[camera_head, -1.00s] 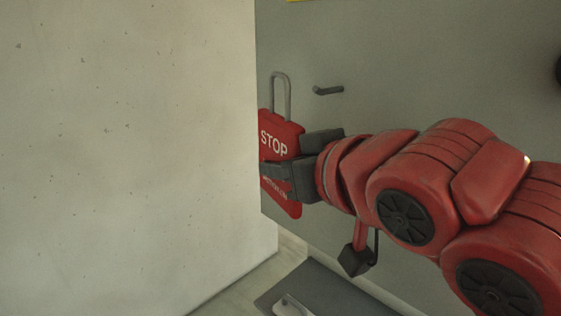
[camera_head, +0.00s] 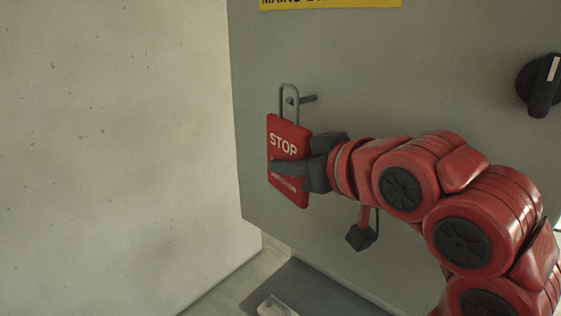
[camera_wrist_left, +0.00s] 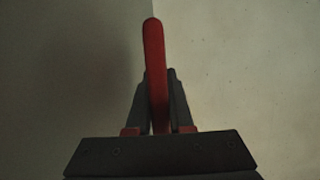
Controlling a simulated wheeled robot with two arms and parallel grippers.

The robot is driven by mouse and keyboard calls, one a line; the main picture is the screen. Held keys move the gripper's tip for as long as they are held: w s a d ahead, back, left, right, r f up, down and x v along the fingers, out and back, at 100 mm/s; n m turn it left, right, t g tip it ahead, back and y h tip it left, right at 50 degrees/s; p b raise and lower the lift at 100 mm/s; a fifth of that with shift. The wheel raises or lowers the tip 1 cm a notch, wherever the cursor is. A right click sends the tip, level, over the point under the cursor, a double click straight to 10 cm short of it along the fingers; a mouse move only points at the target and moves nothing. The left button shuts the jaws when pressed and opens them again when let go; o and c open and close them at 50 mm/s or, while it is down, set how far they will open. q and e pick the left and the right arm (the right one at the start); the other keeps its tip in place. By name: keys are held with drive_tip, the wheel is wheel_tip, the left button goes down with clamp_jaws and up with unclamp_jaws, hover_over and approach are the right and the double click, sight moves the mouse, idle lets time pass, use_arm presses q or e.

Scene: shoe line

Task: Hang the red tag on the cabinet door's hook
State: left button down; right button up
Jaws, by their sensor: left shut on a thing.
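The red tag (camera_head: 288,135), with white STOP lettering and a grey wire loop at its top, hangs upright in front of the grey cabinet door (camera_head: 420,90). My left gripper (camera_head: 291,170) is shut on its lower half and covers part of the lettering. The dark hook (camera_head: 309,98) on the door lines up with the loop, and its tip shows inside the loop's outline. I cannot tell whether it passes through or lies behind. In the left wrist view the tag (camera_wrist_left: 154,55) appears edge-on between the fingers (camera_wrist_left: 155,105). My right gripper is not in view.
A pale wall (camera_head: 110,130) stands close on the left of the door. A yellow label (camera_head: 335,4) is at the top and a black rotary knob (camera_head: 540,85) at the right. A grey surface (camera_head: 330,285) with a pale object (camera_head: 274,307) lies below.

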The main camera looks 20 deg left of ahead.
use_arm(q)
drive_tip(key=shift+w+d+f+b, duration=0.2)
drive_tip(key=shift+w+f, duration=0.05)
drive_tip(key=shift+w, duration=0.3)
drive_tip(key=shift+w+d+f+b, duration=0.15)
drive_tip(key=shift+w+f+b, duration=0.1)
drive_tip(key=shift+w, duration=0.25)
drive_tip(key=shift+w+d+f+b, duration=0.15)
drive_tip(key=shift+w+d+f, duration=0.1)
drive_tip(key=shift+w, duration=0.3)
drive_tip(key=c, duration=0.7)
unclamp_jaws()
drive_tip(key=shift+s+r, duration=0.1)
drive_tip(key=shift+a, duration=0.15)
